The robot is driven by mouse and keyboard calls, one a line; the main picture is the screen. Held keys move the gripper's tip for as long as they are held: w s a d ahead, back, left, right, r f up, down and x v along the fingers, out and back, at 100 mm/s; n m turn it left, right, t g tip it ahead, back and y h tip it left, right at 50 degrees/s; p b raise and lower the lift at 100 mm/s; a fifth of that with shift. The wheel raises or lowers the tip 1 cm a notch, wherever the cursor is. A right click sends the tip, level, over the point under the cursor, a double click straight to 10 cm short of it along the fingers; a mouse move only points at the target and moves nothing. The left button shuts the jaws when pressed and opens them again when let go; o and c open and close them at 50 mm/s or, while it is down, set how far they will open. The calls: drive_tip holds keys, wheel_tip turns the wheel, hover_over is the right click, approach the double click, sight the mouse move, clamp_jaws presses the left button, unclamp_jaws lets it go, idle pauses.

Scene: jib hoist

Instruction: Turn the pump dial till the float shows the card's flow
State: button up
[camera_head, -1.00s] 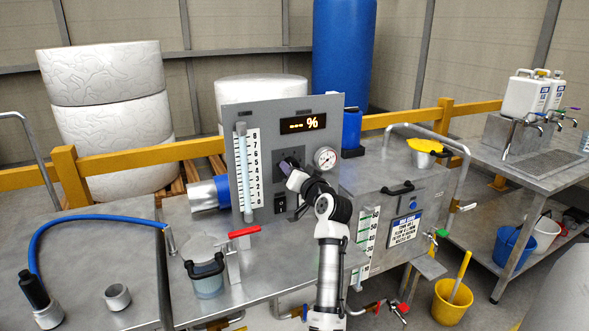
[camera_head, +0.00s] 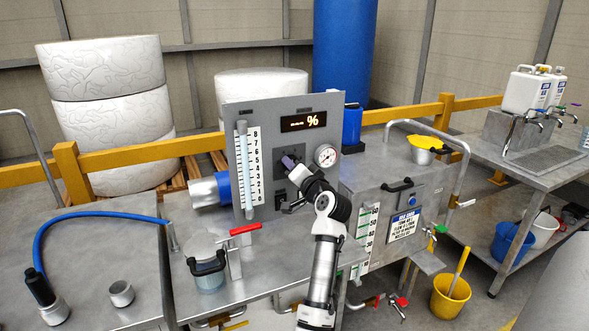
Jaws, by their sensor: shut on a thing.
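A grey upright panel (camera_head: 232,120) stands on the steel bench. On its left is a clear flow tube (camera_head: 244,180) beside a white scale (camera_head: 256,165) numbered up to 8. I cannot make out the float's height in the tube. My gripper (camera_head: 289,162) is at the dark square plate (camera_head: 284,153) in the middle of the panel, its purple fingers shut on the pump dial, which they mostly hide. A blue-and-white card (camera_head: 404,225) is on the front of the steel tank to the right; its writing is too small to read.
The panel's display (camera_head: 303,122) shows dashes and a percent sign. A round gauge (camera_head: 326,155) sits close right of my gripper. A red-handled valve (camera_head: 243,230) and a lidded clear jar (camera_head: 208,270) stand on the bench in front. A blue hose (camera_head: 90,219) lies left.

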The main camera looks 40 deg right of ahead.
drive_tip(key=shift+r, duration=0.1)
drive_tip(key=o, duration=1)
drive_tip(key=shift+s, duration=0.1)
drive_tip(key=b+v, duration=0.4)
drive_tip(key=v, duration=0.9)
drive_tip(key=shift+s+a, duration=0.15)
drive_tip(key=shift+s, duration=0.1)
